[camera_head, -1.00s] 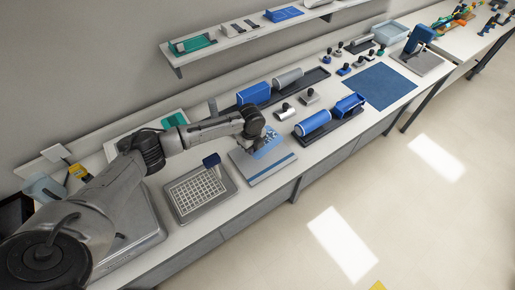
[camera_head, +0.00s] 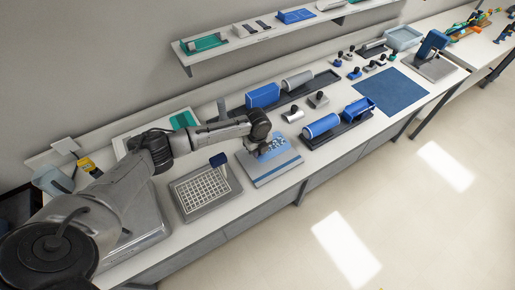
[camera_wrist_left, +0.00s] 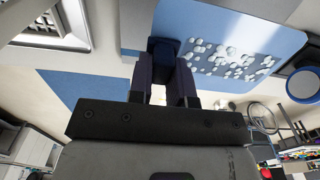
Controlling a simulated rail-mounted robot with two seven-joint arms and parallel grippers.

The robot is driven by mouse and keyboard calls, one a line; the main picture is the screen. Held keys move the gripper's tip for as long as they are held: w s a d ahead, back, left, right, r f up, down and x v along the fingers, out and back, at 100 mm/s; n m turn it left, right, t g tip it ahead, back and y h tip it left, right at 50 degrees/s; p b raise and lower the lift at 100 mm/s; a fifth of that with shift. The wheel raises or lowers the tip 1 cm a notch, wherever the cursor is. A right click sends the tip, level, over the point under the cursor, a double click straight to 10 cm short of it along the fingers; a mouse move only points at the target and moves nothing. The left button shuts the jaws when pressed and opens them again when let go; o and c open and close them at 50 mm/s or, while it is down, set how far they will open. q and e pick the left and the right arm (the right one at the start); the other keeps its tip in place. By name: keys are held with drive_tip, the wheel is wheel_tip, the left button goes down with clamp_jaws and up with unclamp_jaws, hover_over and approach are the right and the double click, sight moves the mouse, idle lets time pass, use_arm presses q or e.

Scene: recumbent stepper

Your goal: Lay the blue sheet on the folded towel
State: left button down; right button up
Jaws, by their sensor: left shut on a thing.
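The blue sheet (camera_head: 284,147) is light blue with white blobs on it. It also shows large in the left wrist view (camera_wrist_left: 262,32). My left gripper (camera_head: 266,147) comes in from the left. It is shut on a dark blue part at the sheet's edge; in the left wrist view its fingers (camera_wrist_left: 165,72) close on that part. The folded towel (camera_head: 277,176), pale with a blue stripe, lies on the bench below the gripper and sheet. The sheet covers part of the towel; I cannot tell whether it touches. My right gripper is not in view.
A grey tray with a white grid (camera_head: 205,190) lies left of the towel. Blue rollers (camera_head: 322,126) in a dark tray stand to the right, with small stamps (camera_head: 293,115) behind. A flat blue mat (camera_head: 390,90) lies farther right. A shelf (camera_head: 270,32) hangs above.

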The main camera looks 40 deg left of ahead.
sight(258, 161)
use_arm(q)
wheel_tip(258, 161, down, 6)
drive_tip(key=b, duration=0.2)
drive_tip(key=shift+r+b, duration=0.15)
drive_tip(key=shift+b, duration=0.2)
idle(0.8)
drive_tip(key=shift+f, duration=0.35)
idle(0.4)
drive_tip(key=shift+f, duration=0.25)
idle(0.6)
drive_tip(key=shift+f, duration=0.3)
